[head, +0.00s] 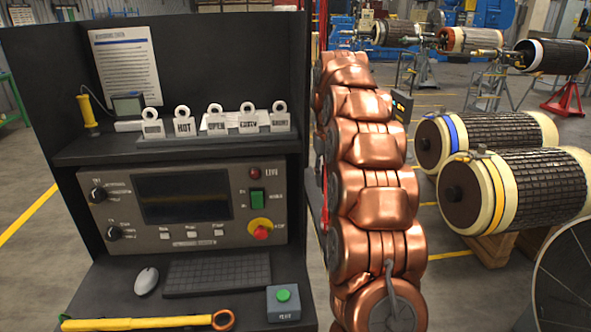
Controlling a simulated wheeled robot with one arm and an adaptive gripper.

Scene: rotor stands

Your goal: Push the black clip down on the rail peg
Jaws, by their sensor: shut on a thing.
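My gripper is not in view, so what it holds does not show. I cannot make out a black clip or a rail peg. A dark rail (212,138) runs along the console's shelf. Several white tags with ring tops stand along it, among them one marked HOT (183,126) and one marked OPEN (216,123). Any pegs behind the tags are hidden or too small to tell.
The black console (30,100) fills the left. A yellow-handled tool (140,323), a mouse (146,281) and a green-button box (284,303) lie on its desk. A column of copper-coloured segments stands close right. Dark rotors (520,185) lie farther right.

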